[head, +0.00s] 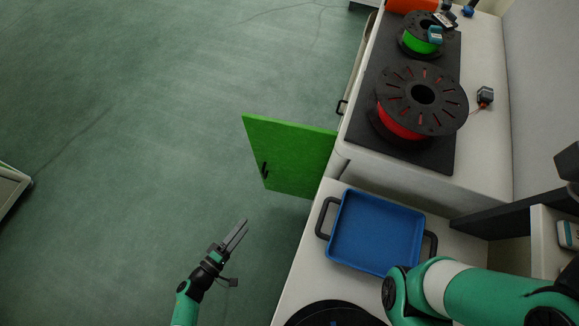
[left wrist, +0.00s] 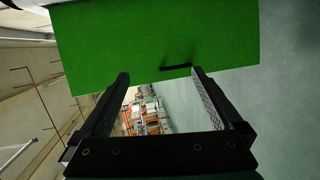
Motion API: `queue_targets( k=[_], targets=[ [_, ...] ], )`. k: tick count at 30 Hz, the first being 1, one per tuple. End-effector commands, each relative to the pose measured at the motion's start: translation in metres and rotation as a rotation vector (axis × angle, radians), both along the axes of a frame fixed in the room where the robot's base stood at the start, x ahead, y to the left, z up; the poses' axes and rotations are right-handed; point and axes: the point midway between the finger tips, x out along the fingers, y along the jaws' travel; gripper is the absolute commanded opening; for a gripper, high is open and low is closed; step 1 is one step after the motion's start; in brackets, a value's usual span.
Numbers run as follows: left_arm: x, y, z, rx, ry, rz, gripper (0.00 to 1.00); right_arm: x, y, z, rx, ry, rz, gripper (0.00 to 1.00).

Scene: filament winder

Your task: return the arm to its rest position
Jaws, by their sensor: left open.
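My left gripper (head: 238,234) hangs over the bare floor at the lower middle of the head view, left of the counter. Its fingers point up and to the right, and nothing is between them. In the left wrist view the gripper (left wrist: 160,85) is open and empty, with its two fingers well apart. A green door panel (head: 290,155) stands swung out from the counter beyond the fingertips, apart from them. The panel (left wrist: 150,40) fills the upper part of the left wrist view, with a dark handle (left wrist: 176,67). My right arm's green and white link crosses the lower right, but its gripper is out of view.
A blue tray (head: 377,232) with dark handles sits on the counter. Behind it, a dark mat (head: 440,158) holds a red filament spool (head: 405,125) and a green one (head: 416,46). A small motor-like part (head: 485,96) lies right of the mat.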

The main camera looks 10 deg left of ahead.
Motion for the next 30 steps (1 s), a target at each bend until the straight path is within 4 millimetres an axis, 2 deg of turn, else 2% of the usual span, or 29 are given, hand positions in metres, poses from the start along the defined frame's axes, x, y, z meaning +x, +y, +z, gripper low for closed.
queue_targets(
  k=[1,6,12,30],
  targets=[
    [-0.009,0.005,0.007,-0.003,0.003,0.01,1.0,0.0,0.0,0.011,0.0,0.0,0.0,0.88],
    [-0.031,0.012,0.01,-0.003,0.001,0.008,1.0,0.0,0.0,0.02,0.0,0.0,0.0,0.88],
    [-0.046,0.018,0.011,0.001,0.001,0.004,1.0,0.0,0.0,0.025,0.0,0.0,0.0,0.88],
    [-0.051,0.013,0.015,-0.002,0.001,-0.019,1.0,0.0,0.0,0.03,0.0,0.0,0.0,0.88]
  ],
)
